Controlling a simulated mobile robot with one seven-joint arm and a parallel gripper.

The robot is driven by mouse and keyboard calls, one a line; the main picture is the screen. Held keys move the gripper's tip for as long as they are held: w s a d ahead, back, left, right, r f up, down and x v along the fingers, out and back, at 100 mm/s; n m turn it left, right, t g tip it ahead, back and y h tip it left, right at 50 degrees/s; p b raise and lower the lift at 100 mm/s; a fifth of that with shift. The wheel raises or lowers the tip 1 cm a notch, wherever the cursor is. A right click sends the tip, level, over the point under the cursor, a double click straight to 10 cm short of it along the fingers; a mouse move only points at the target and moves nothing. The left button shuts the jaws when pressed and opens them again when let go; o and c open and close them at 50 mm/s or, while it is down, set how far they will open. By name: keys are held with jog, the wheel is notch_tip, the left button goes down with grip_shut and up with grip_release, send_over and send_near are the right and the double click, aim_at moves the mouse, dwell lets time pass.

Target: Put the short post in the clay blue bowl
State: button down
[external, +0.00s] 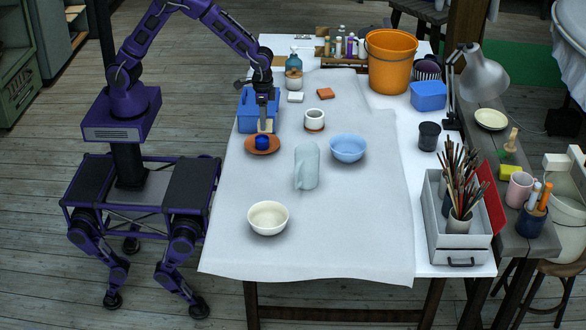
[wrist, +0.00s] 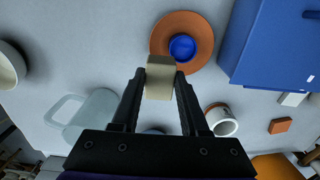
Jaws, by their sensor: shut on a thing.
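My gripper (external: 264,121) is shut on the short post (wrist: 159,80), a small beige block. It holds the post over the left part of the table, beside the terracotta saucer (external: 262,149) with a dark blue cup (external: 262,143). In the wrist view the post is between the fingertips, just below the saucer. The clay blue bowl (external: 347,149) is light blue and stands upright to the right of my gripper, apart from it. In the wrist view the bowl is mostly hidden behind my gripper. Its inside looks empty in the external view.
A white pot on a terracotta base (external: 314,119) stands between gripper and bowl. A blue box (external: 244,115) is close to my gripper. A cream bowl (external: 268,217) is at the front; cloth there is clear.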

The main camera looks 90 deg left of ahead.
jog(key=s+a+f, duration=0.1)
jog(key=s, duration=0.1)
jog(key=s+a+f, duration=0.1)
jog(key=s+a, duration=0.1)
jog(key=s+a+f, duration=0.1)
jog(key=s, duration=0.1)
jog(key=shift+s+a+f, duration=0.25)
jog(key=shift+s+a, duration=0.05)
jog(key=shift+s, duration=0.1)
jog(key=w+d+r, duration=0.1)
jog(key=w+d, duration=0.1)
jog(key=w+d+r, duration=0.1)
jog(key=w+d, duration=0.1)
jog(key=w, duration=0.1)
jog(key=w+d+r, duration=0.1)
jog(key=w+r, duration=0.1)
jog(key=w, duration=0.1)
jog(key=shift+d+b, duration=0.4)
notch_tip(320, 180, up, 6)
jog(key=r, duration=0.1)
send_over(283, 174)
notch_tip(283, 174, down, 18)
jog(key=shift+f+b, duration=0.1)
jog(key=shift+b, duration=1.1)
jog(key=shift+f, duration=0.1)
jog(key=shift+c, duration=2.1)
grip_release()
